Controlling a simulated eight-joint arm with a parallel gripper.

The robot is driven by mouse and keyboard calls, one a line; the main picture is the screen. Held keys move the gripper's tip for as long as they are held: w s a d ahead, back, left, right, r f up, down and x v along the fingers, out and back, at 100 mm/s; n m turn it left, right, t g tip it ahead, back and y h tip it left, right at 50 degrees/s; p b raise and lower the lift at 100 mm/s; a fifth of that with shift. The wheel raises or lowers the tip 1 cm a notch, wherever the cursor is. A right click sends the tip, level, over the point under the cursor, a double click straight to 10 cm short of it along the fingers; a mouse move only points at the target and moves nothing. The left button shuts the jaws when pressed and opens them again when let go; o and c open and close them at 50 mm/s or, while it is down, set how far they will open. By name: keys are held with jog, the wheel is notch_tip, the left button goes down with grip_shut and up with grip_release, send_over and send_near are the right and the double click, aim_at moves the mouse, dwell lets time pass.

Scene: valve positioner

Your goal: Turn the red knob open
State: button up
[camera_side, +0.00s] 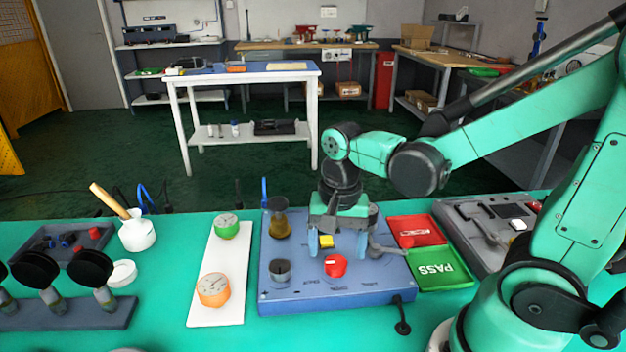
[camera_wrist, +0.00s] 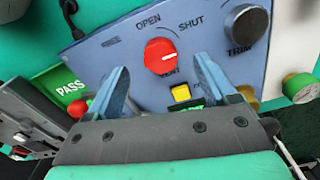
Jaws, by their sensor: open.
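The red knob (camera_side: 335,265) sits on the front part of the blue-grey valve panel (camera_side: 290,300). In the wrist view the red knob (camera_wrist: 161,56) has a pale pointer line aimed to the right, below the SHUT label; OPEN is printed to its upper left. My gripper (camera_side: 337,252) hangs over the panel, behind the knob in the side view. In the wrist view my gripper (camera_wrist: 161,75) is open, its two blue fingers apart and empty, with the knob beyond and between their tips. I cannot tell the exact height of the fingertips above the panel.
A yellow button (camera_side: 326,241), a dark TRIM knob (camera_side: 280,271) and a brass fitting (camera_side: 279,222) are on the panel. A red-tipped lever (camera_wrist: 82,109) is near the left finger. Red (camera_side: 416,230) and green PASS (camera_side: 438,268) trays lie right. A white board (camera_side: 215,310) with gauges lies left.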

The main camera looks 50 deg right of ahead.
aim_at(336, 263)
jog(key=shift+f, duration=1.55)
grip_shut()
